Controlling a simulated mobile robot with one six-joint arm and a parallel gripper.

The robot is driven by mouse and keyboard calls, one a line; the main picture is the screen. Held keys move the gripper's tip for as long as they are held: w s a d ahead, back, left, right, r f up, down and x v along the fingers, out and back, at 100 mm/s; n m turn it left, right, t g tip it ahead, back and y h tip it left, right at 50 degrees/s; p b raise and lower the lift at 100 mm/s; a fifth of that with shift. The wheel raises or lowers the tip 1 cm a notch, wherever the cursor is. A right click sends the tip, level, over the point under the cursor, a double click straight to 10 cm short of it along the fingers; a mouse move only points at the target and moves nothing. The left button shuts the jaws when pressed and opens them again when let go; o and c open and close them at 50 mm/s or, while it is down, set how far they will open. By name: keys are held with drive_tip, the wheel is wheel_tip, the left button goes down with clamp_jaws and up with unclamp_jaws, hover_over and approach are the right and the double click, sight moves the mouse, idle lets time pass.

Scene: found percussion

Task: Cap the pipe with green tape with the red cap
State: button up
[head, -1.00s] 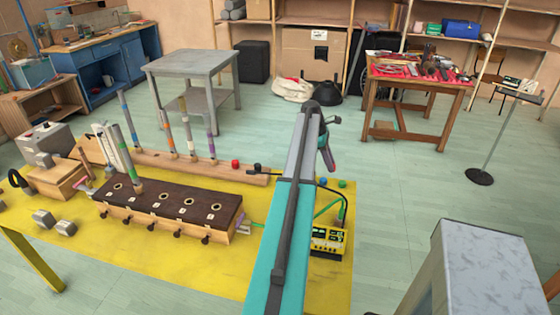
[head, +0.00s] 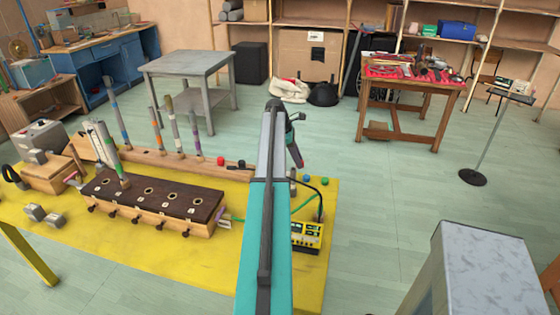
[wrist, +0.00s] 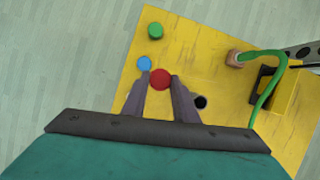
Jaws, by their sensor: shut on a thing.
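In the head view the gripper's tips and the cap are small and hard to make out.
Blue (head: 306,179) and green (head: 325,182) caps stand near my gripper. A wooden rail (head: 150,157) behind the block holds several taped pipes, with a second red piece (head: 221,161) near its right end. A yellow meter (head: 305,235) with a green cable is close by.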

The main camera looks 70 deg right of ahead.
drive_tip(key=w+a+n, duration=0.1)
drive_tip(key=w+a, duration=0.2)
drive_tip(key=w, duration=0.4)
drive_tip(key=w+a+n, duration=0.1)
drive_tip(key=w+a, duration=0.2)
drive_tip(key=w, duration=0.4)
drive_tip(key=w+a+r+n, duration=0.1)
drive_tip(key=w+a, duration=0.8)
drive_tip(key=w+a+r+n+t+h, duration=0.1)
drive_tip(key=w+a+n, duration=0.1)
drive_tip(key=w+a, duration=0.8)
drive_tip(key=w+a+r+n+h, duration=0.1)
drive_tip(key=w+a+n, duration=0.1)
drive_tip(key=w+a, duration=0.8)
drive_tip(key=shift+w+a+r+t, duration=0.1)
drive_tip(key=shift+a+r+t, duration=0.05)
drive_tip(key=shift+r+t, duration=0.15)
drive_tip(key=w+a+r+n, duration=0.1)
drive_tip(key=w+a, duration=0.2)
drive_tip(key=a, duration=1.2)
drive_tip(key=w+a+r+n, duration=0.15)
drive_tip(key=w+a, duration=0.25)
drive_tip(key=a, duration=1.1)
drive_tip(key=s+a+m, duration=0.1)
drive_tip(key=s+a, duration=0.3)
drive_tip(key=a, duration=0.4)
drive_tip(key=s+a+m, duration=0.1)
drive_tip(key=s+a, duration=0.3)
drive_tip(key=a, duration=0.4)
drive_tip(key=shift+s+r, duration=0.35)
